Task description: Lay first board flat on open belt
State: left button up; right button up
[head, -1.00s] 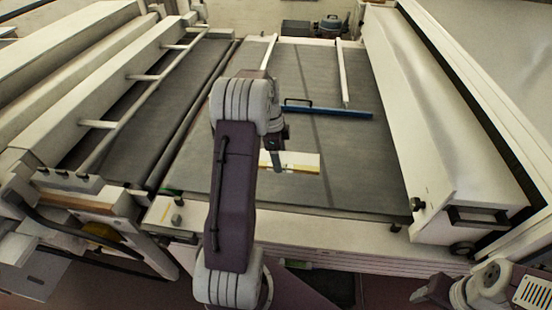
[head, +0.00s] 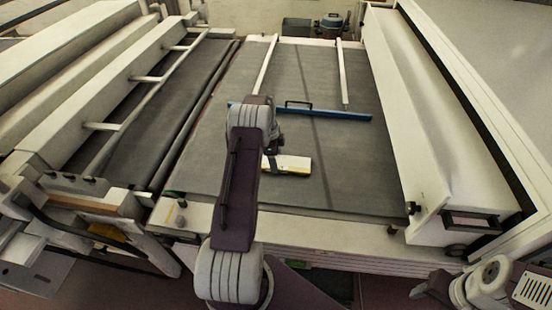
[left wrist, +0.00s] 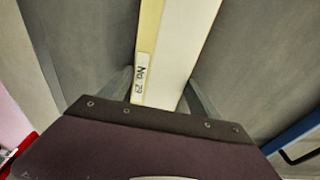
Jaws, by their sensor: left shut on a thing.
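The board (head: 292,162) is a pale slab with a yellowish edge. In the head view it is over the middle of the wide grey belt (head: 345,185). My left gripper (head: 269,160) is shut on its left end, partly hidden by my arm. In the left wrist view the board (left wrist: 186,45) runs away from between the fingers, with a pale yellow strip and a printed label on one side. I cannot tell whether it touches the belt. My right gripper (head: 428,289) is at the lower right edge, away from the belt; its jaws are unclear.
A blue bar with a black handle (head: 318,112) lies across the belt beyond the board. White rails (head: 342,75) run along the belt's far part. A long white housing (head: 425,120) borders the right side. A narrower belt (head: 150,120) lies left. The near right belt is bare.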

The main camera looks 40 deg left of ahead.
pick_arm(q)
jog(key=shift+f, duration=0.1)
jog(key=o, duration=1.5)
jog(key=shift+r, duration=0.3)
notch_tip(320, 180, up, 12)
jog(key=s+a+b, duration=0.1)
jog(key=a+b, duration=0.1)
jog(key=s+d+n, duration=0.2)
jog(key=d+n, duration=0.1)
jog(key=d, duration=0.5)
jog(key=s+d+n, duration=0.3)
jog(key=d, duration=0.5)
jog(key=s+d+f+n, duration=0.1)
jog(key=s+d+n, duration=0.1)
jog(key=s, duration=0.3)
jog(key=s+d+f+n+y, duration=0.1)
jog(key=s+d+n, duration=0.1)
jog(key=s+d, duration=0.2)
jog(key=s+d+f+n, duration=0.1)
jog(key=s+d+n, duration=0.1)
jog(key=s+d, duration=0.2)
jog(key=shift+s, duration=1.1)
